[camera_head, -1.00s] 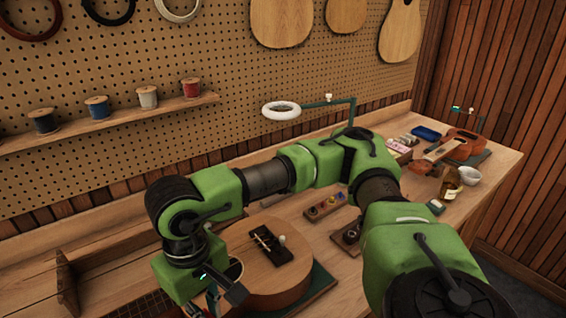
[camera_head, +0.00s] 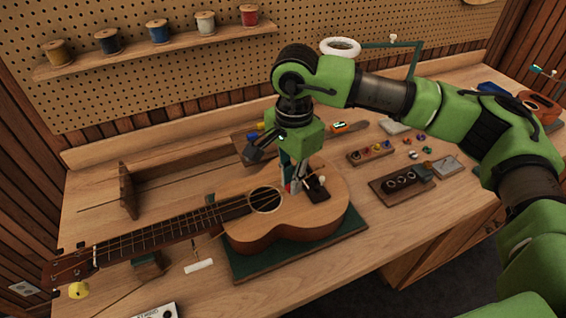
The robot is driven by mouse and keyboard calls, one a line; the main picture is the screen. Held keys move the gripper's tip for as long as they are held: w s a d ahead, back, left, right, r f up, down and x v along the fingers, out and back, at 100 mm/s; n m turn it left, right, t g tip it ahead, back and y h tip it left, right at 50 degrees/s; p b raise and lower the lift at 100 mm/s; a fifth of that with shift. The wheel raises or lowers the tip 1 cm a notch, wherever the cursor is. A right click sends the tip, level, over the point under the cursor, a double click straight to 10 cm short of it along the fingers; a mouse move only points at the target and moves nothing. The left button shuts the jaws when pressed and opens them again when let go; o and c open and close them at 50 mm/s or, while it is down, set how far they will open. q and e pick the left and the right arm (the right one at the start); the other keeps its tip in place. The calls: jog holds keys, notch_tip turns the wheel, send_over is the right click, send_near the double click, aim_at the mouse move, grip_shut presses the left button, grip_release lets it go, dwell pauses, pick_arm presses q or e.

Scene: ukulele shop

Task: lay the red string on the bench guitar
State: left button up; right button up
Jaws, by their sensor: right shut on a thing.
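The bench guitar (camera_head: 300,212) is a ukulele-like instrument with a pale wooden body. It lies face up, with its dark neck (camera_head: 170,232) pointing left and its headstock at the lower left. My right gripper (camera_head: 291,187) points down over the body, between the sound hole and the dark bridge (camera_head: 318,190). It is shut, and a small bit of the red string (camera_head: 288,187) shows at its fingertips. The rest of the string cannot be made out, and the gripper partly hides the bridge. Whether the fingertips touch the guitar cannot be told. My left gripper is out of view.
A green mat (camera_head: 245,266) lies under the guitar body. Small trays of parts (camera_head: 402,183) stand to its right. A shelf (camera_head: 150,50) with several thread spools hangs behind. A magnifier lamp (camera_head: 340,47) stands at the back.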

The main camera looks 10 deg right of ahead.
jog(key=shift+w+a+f+m, duration=0.35)
jog(key=shift+w+a+m, duration=0.15)
jog(key=shift+m, duration=0.3)
jog(key=shift+w+a+f+m, duration=0.4)
jog(key=shift+w+m, duration=0.1)
jog(key=shift+m, duration=0.3)
notch_tip(320, 180, down, 2)
jog(key=shift+f+b, duration=0.1)
jog(key=shift+b, duration=0.45)
jog(key=shift+f+b, duration=1.05)
jog(key=shift+b, duration=0.05)
jog(key=shift+d+b, duration=0.1)
jog(key=shift+b, duration=0.25)
jog(key=o, duration=1.2)
jog(key=shift+c, duration=0.2)
jog(key=shift+r, duration=0.15)
